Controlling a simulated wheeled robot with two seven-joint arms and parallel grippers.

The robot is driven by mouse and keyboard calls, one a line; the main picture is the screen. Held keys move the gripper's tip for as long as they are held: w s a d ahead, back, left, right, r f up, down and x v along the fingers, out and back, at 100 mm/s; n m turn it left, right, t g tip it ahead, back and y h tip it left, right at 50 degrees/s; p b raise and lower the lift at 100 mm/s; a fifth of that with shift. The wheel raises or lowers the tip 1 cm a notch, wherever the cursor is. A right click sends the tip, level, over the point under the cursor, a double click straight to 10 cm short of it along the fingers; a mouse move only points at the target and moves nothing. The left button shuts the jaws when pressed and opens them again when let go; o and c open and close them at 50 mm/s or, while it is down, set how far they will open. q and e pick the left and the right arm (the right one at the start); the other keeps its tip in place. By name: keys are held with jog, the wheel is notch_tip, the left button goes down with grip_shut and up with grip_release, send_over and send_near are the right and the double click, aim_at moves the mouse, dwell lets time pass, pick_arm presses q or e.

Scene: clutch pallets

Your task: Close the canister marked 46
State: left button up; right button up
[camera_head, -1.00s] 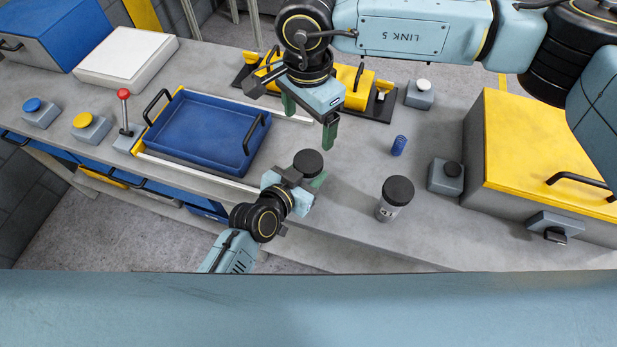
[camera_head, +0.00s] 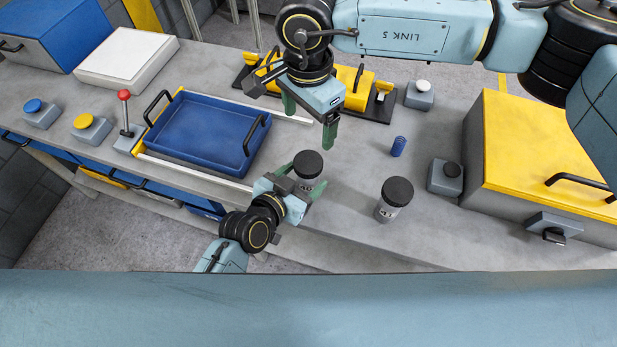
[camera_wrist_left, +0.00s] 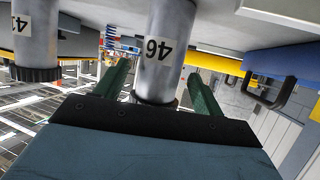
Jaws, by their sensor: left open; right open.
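The canister marked 46 (camera_wrist_left: 162,52) shows upside down in the left wrist view, between my left gripper's two green fingers. In the head view a black-capped canister (camera_head: 308,163) stands upright at the left gripper, its body partly hidden. Whether its cap is seated tightly, I cannot tell. My left gripper (camera_head: 304,182) is open, with its fingers on either side of the canister; contact is not clear. My right gripper (camera_head: 309,118) is open and empty, above and behind the canister, near the blue tray.
A second black-capped canister (camera_head: 395,199) stands to the right. A blue tray (camera_head: 200,137) is at left, a blue spring (camera_head: 398,146) behind the second canister. A grey button box (camera_head: 445,177) and yellow-topped case (camera_head: 540,145) stand at right. The table front edge is close.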

pick_arm(q)
jog(key=v, duration=1)
jog(key=shift+s+a+p, duration=0.25)
jog(key=shift+s+p, duration=0.05)
jog(key=shift+p, duration=0.1)
jog(key=shift+r, duration=0.1)
